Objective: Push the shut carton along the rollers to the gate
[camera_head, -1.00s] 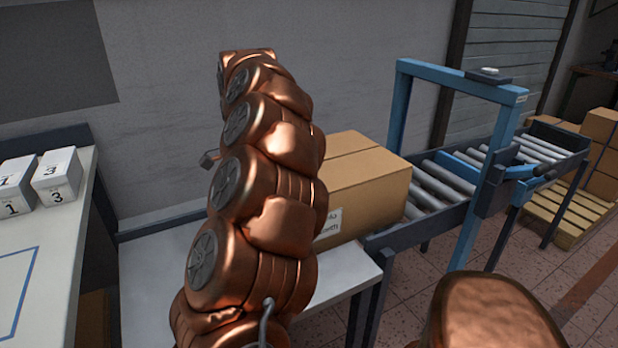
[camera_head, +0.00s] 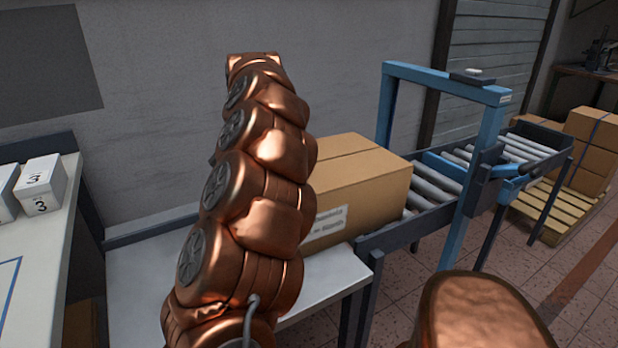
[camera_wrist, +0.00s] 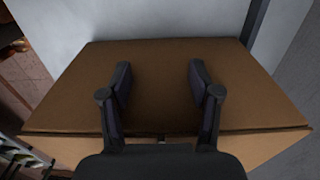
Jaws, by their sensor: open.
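The shut brown carton (camera_head: 372,190) stands upright with a white label on its near side. Its left part is hidden behind my copper arm in the head view. It sits across the end of the white table (camera_head: 330,283) and the start of the rollers (camera_head: 432,190). The blue gate (camera_head: 475,190) straddles the rollers further right, clear of the carton. In the wrist view, my gripper (camera_wrist: 160,76) is open and empty, its two fingers apart before a plain face of the carton (camera_wrist: 158,100). I cannot tell whether they touch it. The head view hides my gripper.
A worktop with white numbered boxes (camera_head: 40,185) is at the left. Cartons (camera_head: 590,150) on a wooden pallet (camera_head: 545,212) stand beyond the gate. A grey wall runs behind the rollers. Tiled floor in front is open.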

